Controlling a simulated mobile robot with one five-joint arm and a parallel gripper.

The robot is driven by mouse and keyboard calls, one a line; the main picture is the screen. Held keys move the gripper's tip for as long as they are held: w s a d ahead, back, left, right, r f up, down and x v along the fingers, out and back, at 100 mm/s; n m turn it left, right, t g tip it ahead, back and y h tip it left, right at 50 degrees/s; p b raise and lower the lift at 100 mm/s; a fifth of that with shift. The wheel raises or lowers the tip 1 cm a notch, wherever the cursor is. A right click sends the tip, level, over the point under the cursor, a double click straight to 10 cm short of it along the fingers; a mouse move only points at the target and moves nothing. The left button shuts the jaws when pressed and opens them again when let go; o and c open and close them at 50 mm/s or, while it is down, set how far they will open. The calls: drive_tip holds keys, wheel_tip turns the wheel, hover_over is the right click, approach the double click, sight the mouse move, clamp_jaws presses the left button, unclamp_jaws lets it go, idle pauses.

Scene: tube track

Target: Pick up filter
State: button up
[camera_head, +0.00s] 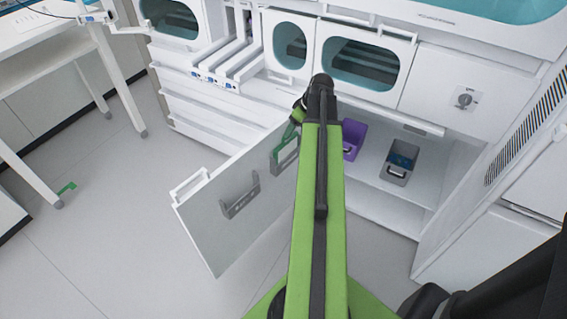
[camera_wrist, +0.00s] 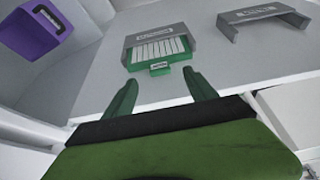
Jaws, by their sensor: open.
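The filter (camera_wrist: 158,50) is a green-framed block with white pleats and a small green tab at its front. It sits in a grey holder (camera_wrist: 131,60) on the inner face of the open door panel. In the head view the filter (camera_head: 285,153) shows as a green frame, close left of my arm. My gripper (camera_wrist: 161,80) is open and empty, its two green fingers pointing toward the filter's tab. The fingertips appear apart from the filter. In the head view my arm hides most of the gripper.
A second grey holder (camera_wrist: 262,16), which looks empty, is on the same open door (camera_head: 212,225). A purple bin (camera_head: 352,139) and a grey bin (camera_head: 400,163) with blue contents stand inside the cabinet. Open floor (camera_head: 115,235) lies left of the door.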

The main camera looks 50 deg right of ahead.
sight(288, 141)
drive_tip(key=b+x, duration=0.3)
drive_tip(key=x, duration=0.1)
drive_tip(key=b+x, duration=0.3)
drive_tip(key=x, duration=0.1)
drive_tip(key=shift+s+d+f, duration=0.15)
drive_tip(key=shift+s+d, duration=0.05)
drive_tip(key=shift+c, duration=0.2)
clamp_jaws()
